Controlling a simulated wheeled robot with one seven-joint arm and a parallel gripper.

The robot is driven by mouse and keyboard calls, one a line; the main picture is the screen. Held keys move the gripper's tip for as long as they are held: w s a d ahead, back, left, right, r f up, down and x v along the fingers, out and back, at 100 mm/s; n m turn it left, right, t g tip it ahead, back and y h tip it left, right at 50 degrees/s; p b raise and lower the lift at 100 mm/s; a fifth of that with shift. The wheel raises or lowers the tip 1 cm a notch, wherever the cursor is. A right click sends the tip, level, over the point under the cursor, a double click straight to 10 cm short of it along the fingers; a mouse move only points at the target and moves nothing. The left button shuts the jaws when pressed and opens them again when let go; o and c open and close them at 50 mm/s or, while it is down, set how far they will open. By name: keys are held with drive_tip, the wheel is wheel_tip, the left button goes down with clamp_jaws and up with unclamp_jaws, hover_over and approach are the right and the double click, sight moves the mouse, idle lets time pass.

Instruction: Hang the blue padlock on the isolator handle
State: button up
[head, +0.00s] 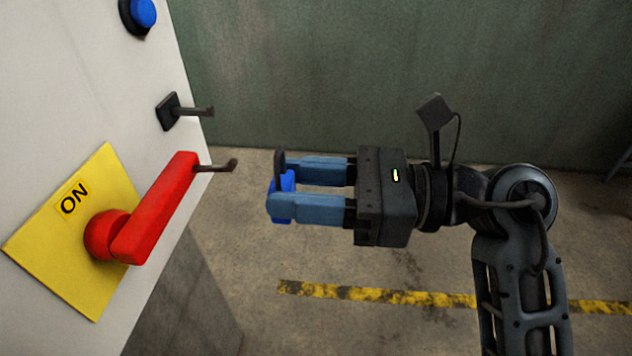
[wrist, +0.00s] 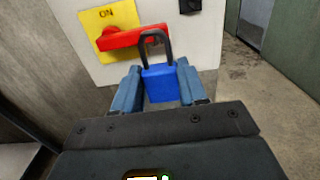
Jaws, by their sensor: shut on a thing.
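The blue padlock (wrist: 161,84) is between the fingers of my gripper (wrist: 157,92), with its dark shackle pointing up. In the head view the padlock (head: 284,186) shows partly behind the fingertips of my gripper (head: 282,187), which is shut on it. The red isolator handle (head: 160,212) is on a yellow plate (head: 62,250) marked ON. A dark hooked pin (head: 216,168) sticks out from the handle's upper end. The padlock is to the right of this pin in the head view, with a gap between them. The wrist view shows the handle (wrist: 128,38) beyond the shackle.
A second dark peg on a square base (head: 171,111) sticks out of the white panel (head: 60,60) above the handle. A blue button (head: 143,13) is higher up. The floor, with a yellow-black stripe (head: 370,295), is clear.

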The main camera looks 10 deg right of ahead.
drive_tip(key=f+x, duration=0.1)
drive_tip(key=x, duration=0.6)
drive_tip(key=shift+f+b, duration=0.3)
idle(0.5)
idle(0.6)
drive_tip(key=o, duration=1.2)
drive_tip(key=shift+d+f, duration=0.1)
